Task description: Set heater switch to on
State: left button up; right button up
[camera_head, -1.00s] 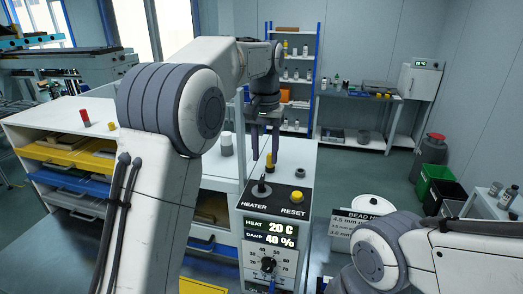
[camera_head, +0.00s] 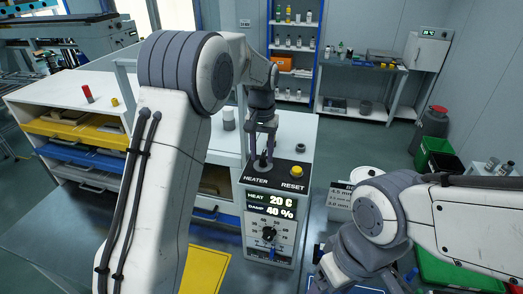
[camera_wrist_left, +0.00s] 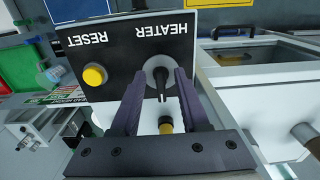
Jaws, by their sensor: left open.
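The heater switch (camera_head: 263,163) is a dark lever on a round base, on the black top of the control panel (camera_head: 275,174), beside the HEATER label. In the left wrist view the lever (camera_wrist_left: 161,84) stands between the fingers of my left gripper (camera_wrist_left: 160,90), with gaps seen on both sides. My left gripper (camera_head: 263,145) is open and points down over the switch. Whether a finger touches the lever is hard to tell.
A yellow reset button (camera_head: 297,171) sits right of the switch. The panel's display (camera_head: 270,206) reads 20 C and 40 %, above a dial (camera_head: 270,235). A white worktop lies behind the panel, with a dark ring (camera_head: 300,148) on it. Drawers stand at left.

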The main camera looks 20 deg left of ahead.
pick_arm(q)
grip_shut()
